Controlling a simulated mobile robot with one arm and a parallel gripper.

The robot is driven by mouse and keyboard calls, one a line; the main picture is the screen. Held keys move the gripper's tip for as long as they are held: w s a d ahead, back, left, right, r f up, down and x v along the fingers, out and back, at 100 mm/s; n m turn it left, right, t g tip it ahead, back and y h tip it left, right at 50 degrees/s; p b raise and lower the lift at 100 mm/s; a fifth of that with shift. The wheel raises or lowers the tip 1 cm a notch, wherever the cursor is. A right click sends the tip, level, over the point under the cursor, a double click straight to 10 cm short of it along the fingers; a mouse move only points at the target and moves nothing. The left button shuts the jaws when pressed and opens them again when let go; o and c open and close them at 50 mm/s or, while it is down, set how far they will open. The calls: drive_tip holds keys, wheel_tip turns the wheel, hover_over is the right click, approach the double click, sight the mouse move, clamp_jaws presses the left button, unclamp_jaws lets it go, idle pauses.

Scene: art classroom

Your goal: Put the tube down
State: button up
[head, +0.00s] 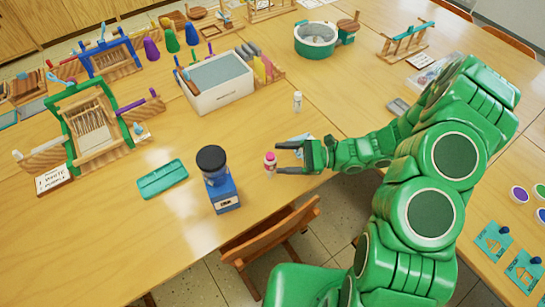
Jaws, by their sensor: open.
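A small white tube with a pink-red cap (270,164) is upright just beyond the fingertips of my gripper (281,158). It appears to stand on the wooden table (185,230), near the front edge. My gripper is open, its two fingers apart and pointing left toward the tube. From this view I cannot tell whether a finger still touches the tube.
A blue device with a black lid (218,180) stands left of the tube, with a teal case (162,179) beyond it. A wooden chair (270,240) is at the front edge.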

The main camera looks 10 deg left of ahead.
drive_tip(key=shift+v, duration=2.85)
drive_tip(key=s+d+r+n+g+h, duration=0.2)
drive_tip(key=s+r+n+g+h, duration=0.2)
drive_tip(key=s+r+n+h, duration=0.85)
drive_tip(key=s+d+r+t+h, duration=0.5)
drive_tip(key=s+d+r+t, duration=0.1)
drive_tip(key=s+d+r, duration=0.5)
drive_tip(key=shift+s+d+r, duration=0.4)
drive_tip(key=shift+d+r, duration=0.4)
drive_tip(key=shift+d, duration=0.35)
